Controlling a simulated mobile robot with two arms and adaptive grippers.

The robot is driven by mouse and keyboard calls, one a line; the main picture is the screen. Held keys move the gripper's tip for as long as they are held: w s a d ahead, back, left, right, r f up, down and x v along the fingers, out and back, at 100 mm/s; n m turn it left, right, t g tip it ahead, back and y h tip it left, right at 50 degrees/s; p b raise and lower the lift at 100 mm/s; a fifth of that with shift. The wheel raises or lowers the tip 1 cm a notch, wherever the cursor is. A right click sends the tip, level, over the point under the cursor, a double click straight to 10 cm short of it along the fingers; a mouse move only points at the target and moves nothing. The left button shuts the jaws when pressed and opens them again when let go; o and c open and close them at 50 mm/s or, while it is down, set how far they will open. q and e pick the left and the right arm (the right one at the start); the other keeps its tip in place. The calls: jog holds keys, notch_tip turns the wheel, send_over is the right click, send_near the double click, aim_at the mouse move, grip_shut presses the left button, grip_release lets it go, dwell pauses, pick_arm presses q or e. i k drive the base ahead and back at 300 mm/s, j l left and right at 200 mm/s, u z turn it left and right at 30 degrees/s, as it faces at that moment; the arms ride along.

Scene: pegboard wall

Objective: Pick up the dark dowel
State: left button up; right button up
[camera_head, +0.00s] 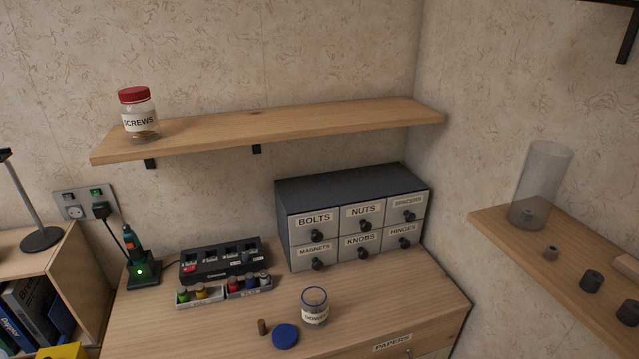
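A small dark brown dowel (262,327) stands upright on the wooden cabinet top, near its front edge. It is just left of a round blue lid (285,336) that lies flat. An open glass jar (314,307) with a blue rim and a partly readable label stands to the right and a little behind. None of these things is held. Neither of my grippers is in view.
A drawer unit (351,185) and a black charger (220,261) stand behind the dowel. A wall shelf (270,127) holds a red-lidded screws jar (138,117). A right shelf (490,219) holds a clear cylinder. The cabinet top left of the dowel is clear.

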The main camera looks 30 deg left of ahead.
aim_at(261, 322)
jog(key=k+j+u, duration=0.1)
jog(key=u, duration=0.25)
jog(key=j+u, duration=0.1)
jog(key=u, duration=0.25)
jog(key=k+j+u, duration=0.1)
jog(key=u, duration=0.25)
